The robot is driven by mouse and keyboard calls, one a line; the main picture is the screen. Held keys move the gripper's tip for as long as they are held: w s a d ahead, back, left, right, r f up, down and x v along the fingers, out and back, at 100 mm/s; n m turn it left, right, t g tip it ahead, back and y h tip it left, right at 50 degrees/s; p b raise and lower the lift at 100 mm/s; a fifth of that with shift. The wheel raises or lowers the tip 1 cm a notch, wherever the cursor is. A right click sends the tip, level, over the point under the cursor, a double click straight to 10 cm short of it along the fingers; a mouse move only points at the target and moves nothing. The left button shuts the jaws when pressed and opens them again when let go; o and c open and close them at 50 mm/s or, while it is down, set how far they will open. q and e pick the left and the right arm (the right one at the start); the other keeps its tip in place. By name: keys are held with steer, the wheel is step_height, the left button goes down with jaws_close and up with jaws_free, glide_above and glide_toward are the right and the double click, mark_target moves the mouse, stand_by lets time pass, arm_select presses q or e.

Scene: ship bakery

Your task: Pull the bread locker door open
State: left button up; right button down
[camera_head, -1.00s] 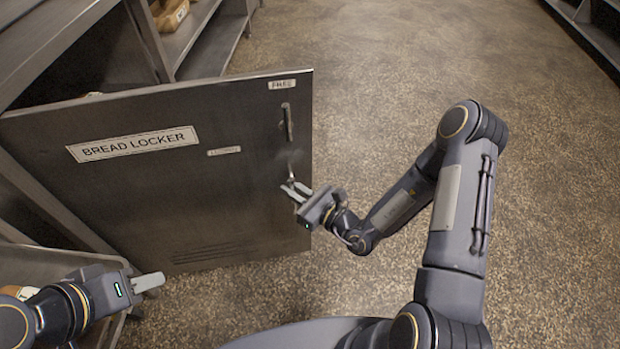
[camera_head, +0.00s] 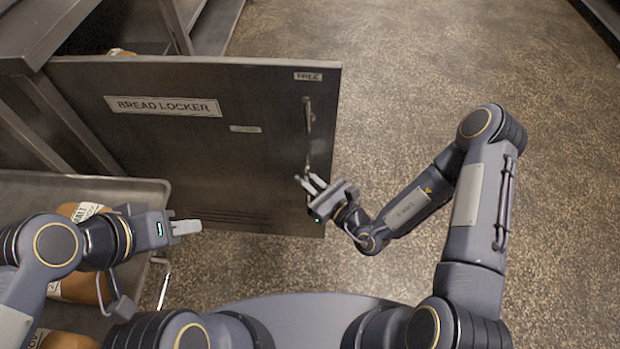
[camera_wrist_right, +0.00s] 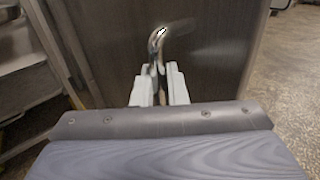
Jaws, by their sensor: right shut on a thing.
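The bread locker door (camera_head: 200,160) is a dark metal panel with a "BREAD LOCKER" label (camera_head: 163,106). It stands swung out from the locker frame at its left edge, with loaves partly visible behind its top. Its vertical bar handle (camera_head: 308,125) is near the right edge. My right gripper (camera_head: 311,182) is at the lower end of the handle and shut on it. The right wrist view shows the curved metal handle (camera_wrist_right: 157,42) running down between the two pale fingers (camera_wrist_right: 160,88). My left gripper (camera_head: 187,228) is empty in front of the door's lower left; its fingers look close together, but their gap is unclear.
A metal tray or cart (camera_head: 90,184) with wrapped loaves (camera_head: 82,288) stands at the lower left, under my left arm. Metal shelving (camera_head: 212,25) stands behind the door. The speckled floor (camera_head: 420,70) to the right is clear.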

steer(key=shift+s+a+r, duration=0.1)
steer(key=shift+a, duration=0.05)
steer(key=c, duration=1.5)
jaws_free()
steer(key=shift+c, duration=0.2)
steer(key=p+v, duration=0.1)
steer(key=v, duration=0.6)
steer(key=shift+s+d, duration=0.25)
